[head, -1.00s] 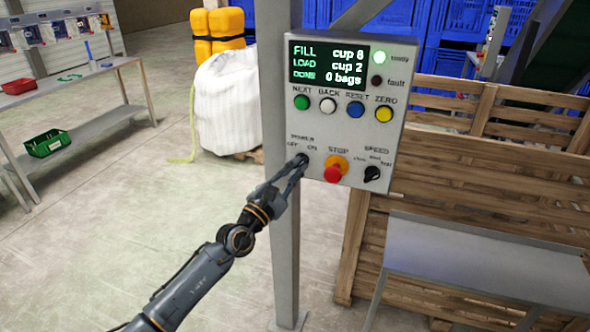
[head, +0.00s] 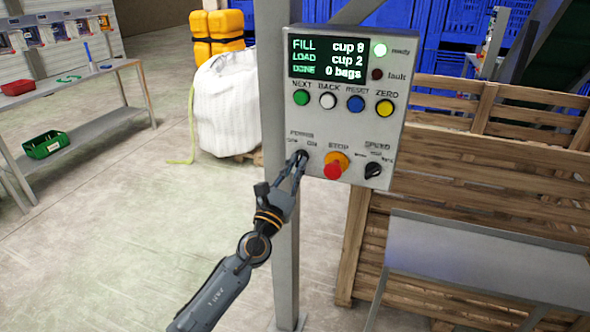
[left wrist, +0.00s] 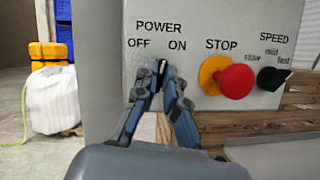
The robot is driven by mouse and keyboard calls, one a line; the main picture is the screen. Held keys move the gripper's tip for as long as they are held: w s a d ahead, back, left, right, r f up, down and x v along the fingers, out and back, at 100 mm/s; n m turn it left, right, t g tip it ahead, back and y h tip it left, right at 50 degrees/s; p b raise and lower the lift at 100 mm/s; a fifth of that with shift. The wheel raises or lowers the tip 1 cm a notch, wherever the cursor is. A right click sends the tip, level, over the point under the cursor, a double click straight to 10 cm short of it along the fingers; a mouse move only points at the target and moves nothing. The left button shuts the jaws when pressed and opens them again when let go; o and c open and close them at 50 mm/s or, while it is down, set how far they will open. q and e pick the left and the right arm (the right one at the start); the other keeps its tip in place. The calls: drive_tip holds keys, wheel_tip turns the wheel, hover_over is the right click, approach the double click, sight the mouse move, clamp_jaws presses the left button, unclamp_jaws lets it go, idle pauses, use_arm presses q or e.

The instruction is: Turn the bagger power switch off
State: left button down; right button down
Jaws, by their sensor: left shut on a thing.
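The grey control box (head: 340,110) stands on a post, with its lit screen (head: 328,60) reading FILL cup 8, LOAD cup 2, DONE 0 bags. In the left wrist view, the dark power switch knob (left wrist: 162,74) shows between the two fingers, below the OFF and ON labels. The fingers hide most of it, so I cannot tell its setting. My right gripper is not in view.
The red stop button (head: 333,170) on its orange collar is close right of my fingers, with the black speed knob (head: 374,170) beyond. Coloured buttons sit above. A wooden crate (head: 480,190) and a grey table (head: 490,255) stand at the right.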

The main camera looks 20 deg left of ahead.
use_arm(q)
drive_tip(key=n+y, duration=0.2)
drive_tip(key=n, duration=0.2)
drive_tip(key=n+y, duration=0.2)
drive_tip(key=n, duration=0.2)
drive_tip(key=shift+d+b, duration=0.2)
drive_tip(key=shift+b, duration=0.15)
drive_tip(key=n+y, duration=0.2)
drive_tip(key=n, duration=0.2)
drive_tip(key=n+g+y, duration=0.1)
drive_tip(key=n+y, duration=0.1)
drive_tip(key=n, duration=0.2)
drive_tip(key=shift+g, duration=0.3)
drive_tip(key=shift+n, duration=0.4)
drive_tip(key=c, duration=1.4)
unclamp_jaws()
drive_tip(key=v, duration=1.2)
drive_tip(key=shift+d+r, duration=0.1)
drive_tip(key=shift+r, duration=0.05)
